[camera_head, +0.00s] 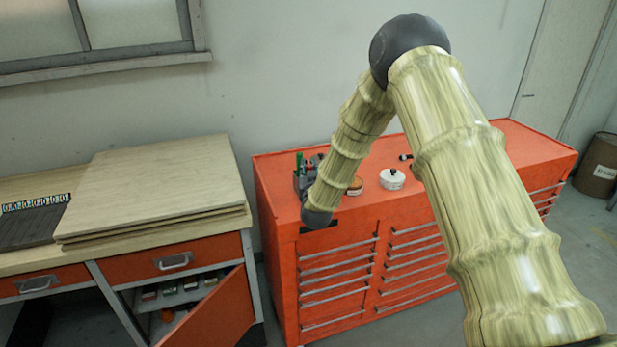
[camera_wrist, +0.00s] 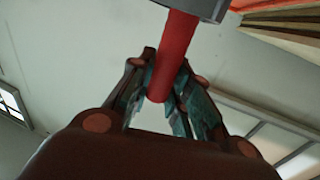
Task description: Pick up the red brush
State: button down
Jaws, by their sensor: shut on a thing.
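The red brush (camera_wrist: 176,45) shows in the wrist view as a red round handle with a grey part at its upper end, cut off by the top edge. My gripper (camera_wrist: 164,74) is shut on the handle near its lower end, with one finger on each side. The far end of the brush is out of view. In the head view the gripper and the brush cannot be made out; my arm bends down over the left part of the orange cabinet.
The orange drawer cabinet (camera_head: 282,245) holds a white pot (camera_head: 392,180), a brown round item (camera_head: 355,186) and a tool holder (camera_head: 302,177). A workbench with stacked boards (camera_head: 160,185) stands left, its lower door (camera_head: 215,315) ajar. A barrel (camera_head: 597,165) stands at the far right.

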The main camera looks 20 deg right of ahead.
jog(key=shift+r, duration=0.15)
jog(key=shift+r+b, duration=2)
jog(key=shift+r, duration=2.85)
